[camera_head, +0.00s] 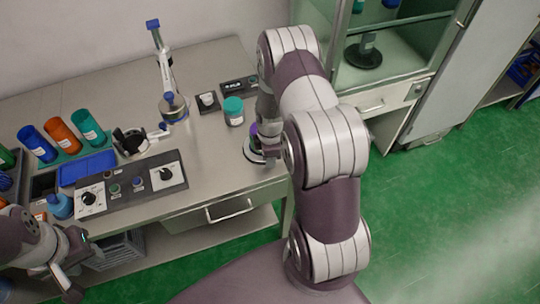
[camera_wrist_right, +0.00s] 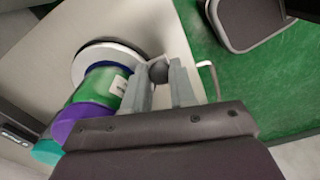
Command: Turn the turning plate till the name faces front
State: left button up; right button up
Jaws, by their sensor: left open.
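The round turning plate (camera_wrist_right: 88,58), pale with a dark rim, lies on the bench at the front right. In the head view only part of the plate (camera_head: 252,152) shows beside my right arm. A green jar with a purple lid (camera_wrist_right: 92,94) stands on it; its white label (camera_wrist_right: 120,85) is on the side towards my fingers, its print too small to read. My right gripper (camera_wrist_right: 160,76) has its fingers on either side of a dark round knob (camera_wrist_right: 158,71) at the plate's edge and appears closed on it. My left gripper (camera_head: 72,268) is open and empty at the lower left.
A teal-lidded jar (camera_head: 233,111) stands behind the plate. A control panel (camera_head: 128,188) with knobs, a blue tray (camera_head: 87,168) and several coloured cups (camera_head: 62,137) fill the bench's left. A blue-topped stand (camera_head: 172,105) rises at the back.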

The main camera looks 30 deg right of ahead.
jog(key=shift+o, duration=0.7)
jog(key=shift+w+d+r, duration=0.1)
jog(key=shift+w+r, duration=0.1)
jog(key=shift+s, duration=0.1)
notch_tip(320, 180, up, 13)
jog(key=b, duration=0.1)
jog(key=shift+f, duration=0.2)
